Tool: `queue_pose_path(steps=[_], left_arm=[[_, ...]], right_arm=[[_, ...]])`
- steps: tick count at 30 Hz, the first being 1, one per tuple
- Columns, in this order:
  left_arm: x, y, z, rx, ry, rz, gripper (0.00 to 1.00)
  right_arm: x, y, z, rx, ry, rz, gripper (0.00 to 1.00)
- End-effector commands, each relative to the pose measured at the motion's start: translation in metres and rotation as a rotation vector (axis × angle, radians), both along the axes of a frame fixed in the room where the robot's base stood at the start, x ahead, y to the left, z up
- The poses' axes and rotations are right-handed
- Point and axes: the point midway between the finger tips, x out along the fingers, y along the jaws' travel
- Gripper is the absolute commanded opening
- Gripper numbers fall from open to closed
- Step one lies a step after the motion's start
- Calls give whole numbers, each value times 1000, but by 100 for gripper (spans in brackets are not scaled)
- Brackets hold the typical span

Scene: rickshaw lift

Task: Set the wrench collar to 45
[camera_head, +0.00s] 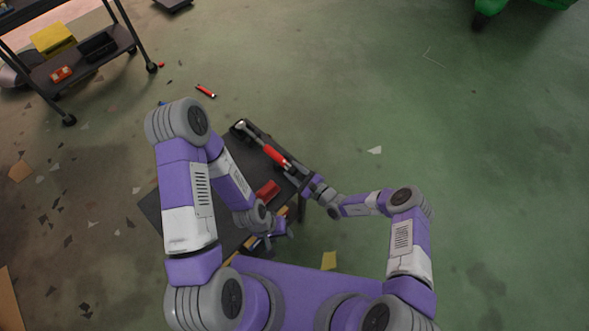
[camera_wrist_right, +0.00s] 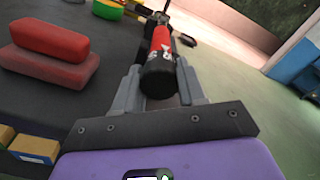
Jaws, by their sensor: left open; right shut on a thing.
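The wrench (camera_head: 262,145) lies slanted across the dark table's far right part, with a silver head at its far end and a red section near its black handle. My right gripper (camera_head: 298,172) is shut on the wrench's handle end. In the right wrist view, the black end of the wrench (camera_wrist_right: 158,78) sits between the two grey fingers (camera_wrist_right: 158,88), with the red section just beyond. The scale marks on the collar are too small to read. My left gripper (camera_head: 280,230) is open at the table's near edge, apart from the wrench, partly hidden by its own arm.
A red block (camera_head: 268,190) lies on the dark table (camera_head: 152,207) between my grippers; the right wrist view shows a stack of red pieces (camera_wrist_right: 45,65). Small yellow and blue boxes (camera_wrist_right: 33,149) lie nearby. A wheeled cart (camera_head: 90,67) stands far left. The floor at right is mostly clear.

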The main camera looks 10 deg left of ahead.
Motion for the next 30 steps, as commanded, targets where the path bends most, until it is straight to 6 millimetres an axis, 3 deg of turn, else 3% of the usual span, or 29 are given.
queue_pose_path(steps=[23,24,29,30], left_arm=[[0,0,8,0,0,0,43],[0,0,8,0,0,0,43],[0,0,8,0,0,0,43],[0,0,8,0,0,0,43]], right_arm=[[0,0,-1,-63,-90,1,10],[0,0,-1,-62,-90,1,42],[0,0,-1,-62,-90,0,66],[0,0,-1,-62,-90,0,66]])
